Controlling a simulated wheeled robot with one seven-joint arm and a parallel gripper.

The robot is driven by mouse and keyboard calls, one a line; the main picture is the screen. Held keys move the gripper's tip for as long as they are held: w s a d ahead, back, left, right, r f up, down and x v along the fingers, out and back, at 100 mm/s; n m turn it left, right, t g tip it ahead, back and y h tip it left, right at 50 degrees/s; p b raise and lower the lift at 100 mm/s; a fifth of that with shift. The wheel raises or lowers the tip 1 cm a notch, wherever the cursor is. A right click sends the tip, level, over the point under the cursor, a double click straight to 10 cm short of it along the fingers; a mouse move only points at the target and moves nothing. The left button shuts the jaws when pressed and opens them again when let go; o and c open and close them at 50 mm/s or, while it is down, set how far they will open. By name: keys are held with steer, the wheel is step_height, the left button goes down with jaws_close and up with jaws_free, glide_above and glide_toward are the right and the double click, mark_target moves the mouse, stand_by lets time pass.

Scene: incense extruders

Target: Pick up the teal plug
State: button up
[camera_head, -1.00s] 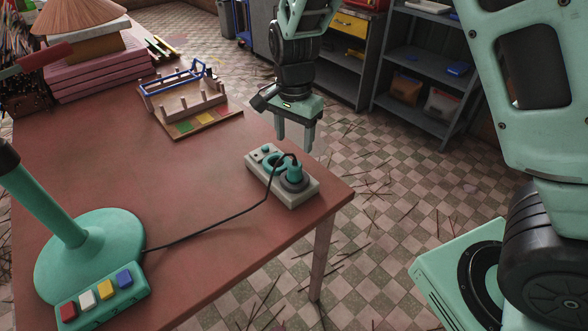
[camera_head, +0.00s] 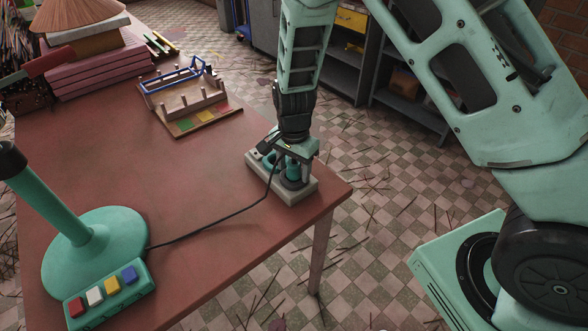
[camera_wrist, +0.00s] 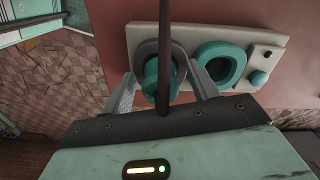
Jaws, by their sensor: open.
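The teal plug (camera_head: 293,170) sits in the dark round socket of a pale socket block (camera_head: 308,188) near the table's right corner. In the wrist view the plug (camera_wrist: 153,84) stands between the two fingers of my gripper (camera_wrist: 163,92), with a finger on either side. The fingers are apart. A dark cable (camera_wrist: 165,40) runs from the plug across the wrist view. In the head view my gripper (camera_head: 291,168) is down over the block and partly hides the plug. A second socket, a teal ring (camera_wrist: 220,67), is empty beside it.
A teal lamp base (camera_head: 95,250) with a panel of coloured buttons (camera_head: 110,292) stands at the left front; the cable runs from it to the plug. A wooden peg rack (camera_head: 190,92) stands behind the block. The middle of the table is clear.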

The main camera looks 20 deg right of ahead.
steer(key=c, duration=1.1)
